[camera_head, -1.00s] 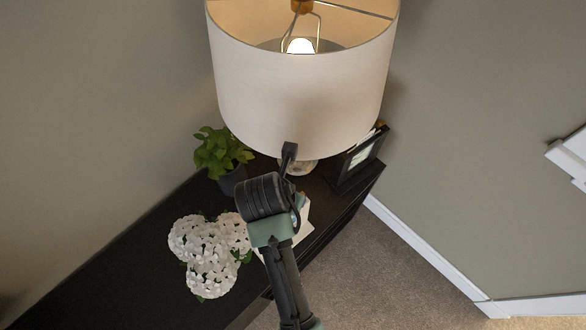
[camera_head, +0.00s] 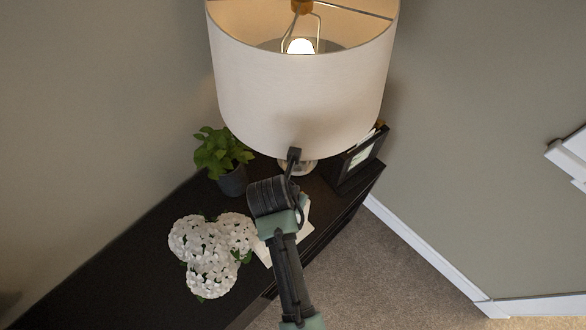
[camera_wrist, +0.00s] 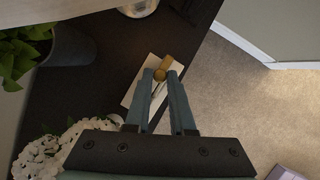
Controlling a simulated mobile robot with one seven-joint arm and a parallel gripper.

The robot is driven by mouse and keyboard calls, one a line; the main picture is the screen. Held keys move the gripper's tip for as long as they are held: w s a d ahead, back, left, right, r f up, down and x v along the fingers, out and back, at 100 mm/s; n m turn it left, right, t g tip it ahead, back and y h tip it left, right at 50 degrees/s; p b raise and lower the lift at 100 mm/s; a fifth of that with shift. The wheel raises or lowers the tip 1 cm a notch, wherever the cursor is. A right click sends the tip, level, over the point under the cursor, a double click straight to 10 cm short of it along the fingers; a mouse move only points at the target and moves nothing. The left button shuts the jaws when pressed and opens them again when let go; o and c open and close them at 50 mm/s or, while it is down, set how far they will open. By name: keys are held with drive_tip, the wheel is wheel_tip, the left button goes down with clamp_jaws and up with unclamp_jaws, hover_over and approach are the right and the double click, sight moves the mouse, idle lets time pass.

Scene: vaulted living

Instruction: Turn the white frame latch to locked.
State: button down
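The white frame (camera_wrist: 137,88) lies on the dark cabinet top in the wrist view, with a brass-coloured latch (camera_wrist: 167,62) on it. In the head view a part of the white frame (camera_head: 298,236) shows beside my arm. My gripper (camera_wrist: 160,75) points down at the latch, its two fingertips one on each side of the rounded knob end. A narrow gap shows between the fingers. I cannot tell whether they touch or grip the knob. My fingers cover part of the frame, and my arm hides the latch in the head view.
A large lit lamp (camera_head: 300,95) stands close above and behind my wrist. A potted plant (camera_head: 222,153) and white flowers (camera_head: 208,252) are left of my arm on the dark cabinet (camera_head: 130,262). A dark box with cards (camera_head: 357,160) stands at right. Carpet lies beyond the cabinet edge.

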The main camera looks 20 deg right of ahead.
drive_tip(key=shift+r, duration=0.1)
idle(0.4)
drive_tip(key=m+p, duration=0.1)
drive_tip(key=m+g+p, duration=0.1)
drive_tip(key=shift+w+a+r+m+h, duration=0.1)
drive_tip(key=shift+w+m+h, duration=0.05)
drive_tip(key=shift+m+h, duration=0.2)
drive_tip(key=m+g+p, duration=0.1)
drive_tip(key=m, duration=0.2)
drive_tip(key=shift+w+m+h+p, duration=0.15)
drive_tip(key=shift+m+h+p, duration=0.1)
drive_tip(key=shift+m+p, duration=0.1)
drive_tip(key=m+g, duration=0.1)
drive_tip(key=m, duration=0.2)
drive_tip(key=shift+w+m+g, duration=0.15)
drive_tip(key=shift+m+g, duration=0.15)
drive_tip(key=shift+g, duration=0.1)
drive_tip(key=shift+w+m+g, duration=0.1)
drive_tip(key=shift+m+g, duration=0.5)
drive_tip(key=shift+m, duration=1)
drive_tip(key=shift+f, duration=0.2)
